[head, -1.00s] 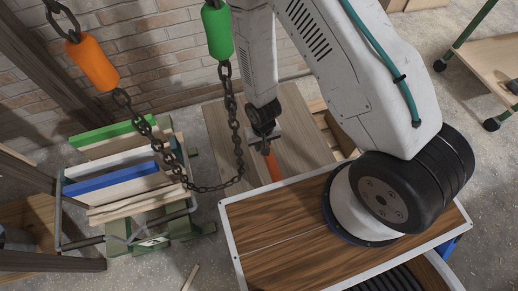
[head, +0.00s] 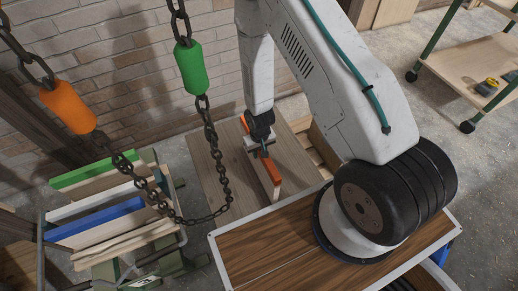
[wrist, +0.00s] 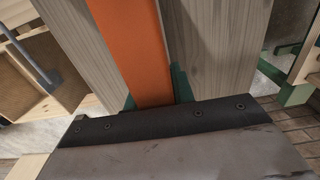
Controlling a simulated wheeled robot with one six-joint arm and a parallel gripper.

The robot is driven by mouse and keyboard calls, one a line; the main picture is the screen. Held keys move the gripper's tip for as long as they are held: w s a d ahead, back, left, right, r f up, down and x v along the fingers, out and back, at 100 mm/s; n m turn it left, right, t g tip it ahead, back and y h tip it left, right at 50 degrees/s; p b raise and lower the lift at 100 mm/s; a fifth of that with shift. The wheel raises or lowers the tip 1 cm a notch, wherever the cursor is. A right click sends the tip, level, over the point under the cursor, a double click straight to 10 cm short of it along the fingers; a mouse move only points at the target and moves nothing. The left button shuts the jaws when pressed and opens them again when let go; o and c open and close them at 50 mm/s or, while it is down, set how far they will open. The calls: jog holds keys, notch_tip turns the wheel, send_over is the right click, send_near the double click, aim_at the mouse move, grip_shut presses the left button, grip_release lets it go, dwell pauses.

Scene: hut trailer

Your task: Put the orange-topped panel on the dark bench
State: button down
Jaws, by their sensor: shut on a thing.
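The orange-topped panel (head: 271,173) is upright behind the front wooden deck in the head view, its narrow orange edge facing up. My gripper (head: 262,150) reaches down onto that edge from above. In the wrist view the orange edge (wrist: 135,45) runs between the green fingers of my gripper (wrist: 157,92), which is shut on it. The panel's lower part is hidden, so I cannot tell whether it is clear of what lies below. I cannot pick out the dark bench with certainty in either view.
A grey-brown wooden surface (head: 208,158) lies around the panel. A rack at left holds panels with green (head: 95,172) and blue (head: 98,218) tops. A chain (head: 216,160) with green and orange sleeves hangs close left of my arm. A wheeled cart (head: 465,75) stands at right.

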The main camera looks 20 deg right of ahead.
jog(key=shift+f, duration=0.25)
jog(key=c, duration=1.2)
grip_release()
jog(key=shift+f, duration=0.1)
